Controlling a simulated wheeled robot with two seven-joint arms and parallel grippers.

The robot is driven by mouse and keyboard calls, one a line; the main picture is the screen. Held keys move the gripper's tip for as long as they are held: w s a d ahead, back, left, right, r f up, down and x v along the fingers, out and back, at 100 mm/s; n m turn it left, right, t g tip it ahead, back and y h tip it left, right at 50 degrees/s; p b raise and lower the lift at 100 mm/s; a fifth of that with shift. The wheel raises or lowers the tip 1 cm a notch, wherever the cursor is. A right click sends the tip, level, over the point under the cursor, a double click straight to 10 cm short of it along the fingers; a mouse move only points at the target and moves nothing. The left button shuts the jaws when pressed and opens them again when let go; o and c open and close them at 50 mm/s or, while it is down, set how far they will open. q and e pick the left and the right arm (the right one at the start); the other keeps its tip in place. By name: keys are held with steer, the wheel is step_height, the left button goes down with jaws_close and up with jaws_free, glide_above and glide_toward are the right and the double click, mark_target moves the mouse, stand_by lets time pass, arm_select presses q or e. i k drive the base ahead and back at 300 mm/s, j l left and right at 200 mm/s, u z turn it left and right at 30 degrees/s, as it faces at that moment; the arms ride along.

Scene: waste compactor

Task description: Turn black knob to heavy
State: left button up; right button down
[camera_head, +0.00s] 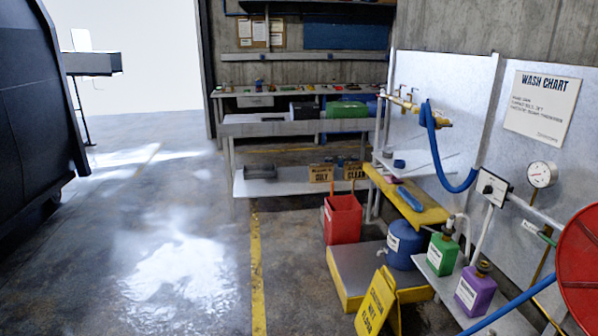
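The black knob (488,189) sits on a small white square box with a dark border, fixed on a pipe in front of the metal wall panels at the right. The knob is small, and I cannot read the markings around it or tell its setting. Neither of my grippers is in view.
A round gauge (542,174) and a red disc (583,268) are right of the knob. Below it stand a green jug (441,255), a purple jug (474,289) and a blue drum (404,245). A yellow floor sign (377,301) stands in front. The floor at left is open and wet.

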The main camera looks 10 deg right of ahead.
mark_target(488, 189)
steer(key=i+z, duration=0.15)
steer(key=i, duration=0.35)
steer(key=i+j+z, duration=0.15)
steer(key=i, duration=0.4)
steer(key=i+j+z, duration=0.15)
steer(key=i, duration=0.35)
